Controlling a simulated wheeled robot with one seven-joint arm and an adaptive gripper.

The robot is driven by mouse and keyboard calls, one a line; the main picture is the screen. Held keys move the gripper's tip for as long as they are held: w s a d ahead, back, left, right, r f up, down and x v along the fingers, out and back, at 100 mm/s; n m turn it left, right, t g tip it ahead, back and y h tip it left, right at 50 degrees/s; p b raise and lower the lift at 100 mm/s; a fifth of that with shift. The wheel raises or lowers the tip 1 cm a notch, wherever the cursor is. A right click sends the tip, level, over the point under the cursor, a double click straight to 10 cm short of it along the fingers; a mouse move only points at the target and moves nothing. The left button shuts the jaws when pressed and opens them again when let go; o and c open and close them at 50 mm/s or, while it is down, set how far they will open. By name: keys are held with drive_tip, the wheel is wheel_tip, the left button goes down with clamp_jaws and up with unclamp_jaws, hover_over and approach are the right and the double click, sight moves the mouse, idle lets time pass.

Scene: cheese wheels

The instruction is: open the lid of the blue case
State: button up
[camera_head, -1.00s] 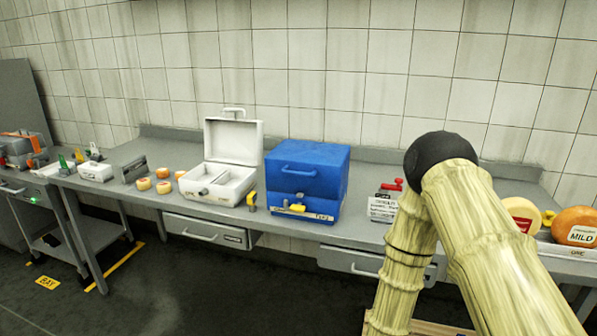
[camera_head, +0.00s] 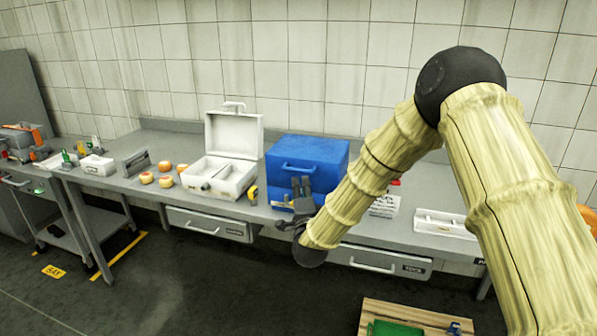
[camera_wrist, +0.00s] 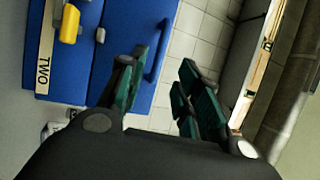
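The blue case (camera_head: 322,157) stands shut on the grey bench, with a blue handle (camera_head: 297,168) on its front face. In the wrist view the case (camera_wrist: 110,50) fills the upper left, turned on its side, with the handle (camera_wrist: 157,50) along its right part. A yellow latch (camera_wrist: 69,24) and a label reading "TWO" (camera_wrist: 44,72) show on its lower front. My gripper (camera_head: 301,187) is in front of the case and hides part of its lower front. In the wrist view my gripper (camera_wrist: 160,85) has its two fingers apart with nothing between them.
An open white case (camera_head: 230,165) stands left of the blue case, with a small yellow-and-black object (camera_head: 253,195) between them. Several cheese wheels (camera_head: 165,166) lie farther left. A white tray (camera_head: 440,222) sits to the right. Below are drawers (camera_head: 206,224) and a wooden board (camera_head: 400,312).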

sight(298, 171)
drive_tip(key=p+x, duration=0.2)
drive_tip(key=x, duration=0.6)
drive_tip(key=shift+w+p, duration=0.3)
drive_tip(key=shift+c, duration=0.4)
clamp_jaws()
